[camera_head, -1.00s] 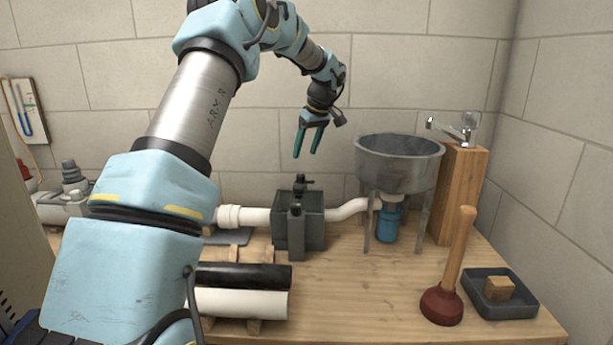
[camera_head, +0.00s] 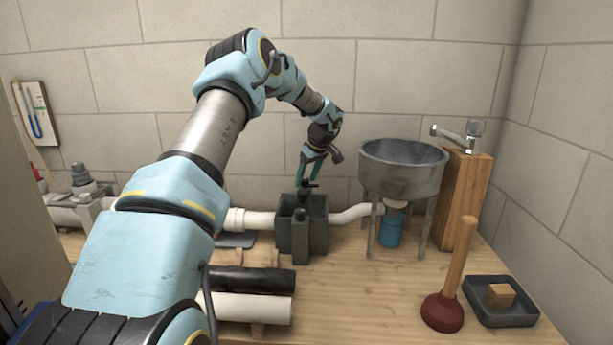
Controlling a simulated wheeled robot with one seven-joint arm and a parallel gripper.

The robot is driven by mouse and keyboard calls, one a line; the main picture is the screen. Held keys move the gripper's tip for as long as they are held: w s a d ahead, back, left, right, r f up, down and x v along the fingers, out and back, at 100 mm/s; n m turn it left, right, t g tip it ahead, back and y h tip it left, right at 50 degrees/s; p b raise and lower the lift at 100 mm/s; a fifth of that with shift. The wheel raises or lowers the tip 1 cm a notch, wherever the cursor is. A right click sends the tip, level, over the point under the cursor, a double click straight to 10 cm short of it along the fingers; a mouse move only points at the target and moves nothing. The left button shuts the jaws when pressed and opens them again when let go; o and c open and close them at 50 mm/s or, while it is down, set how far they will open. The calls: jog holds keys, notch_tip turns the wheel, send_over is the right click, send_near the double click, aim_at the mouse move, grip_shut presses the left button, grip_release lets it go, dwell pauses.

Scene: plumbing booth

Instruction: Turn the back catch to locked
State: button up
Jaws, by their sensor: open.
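A dark grey open box (camera_head: 318,228) stands on the bench, with white pipe joining it on both sides. A black catch (camera_head: 309,185) with a small handle sits at the box's back rim. A second dark catch (camera_head: 300,216) stands at the front of the box. My gripper (camera_head: 309,184) is open, pointing down, with its teal fingers at the back catch. The fingertips are partly hidden behind the catch, and I cannot tell whether they touch it. The catch's locked or unlocked state is too small to tell.
A metal basin (camera_head: 403,172) on legs stands right of the box, with a blue container (camera_head: 391,231) below it. A wooden post with a tap (camera_head: 463,195), a plunger (camera_head: 446,290) and a dark tray (camera_head: 508,318) are farther right. Black and white pipes (camera_head: 255,307) lie in front.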

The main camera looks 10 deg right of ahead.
jog(key=shift+f, duration=0.1)
grip_shut()
dwell(0.6)
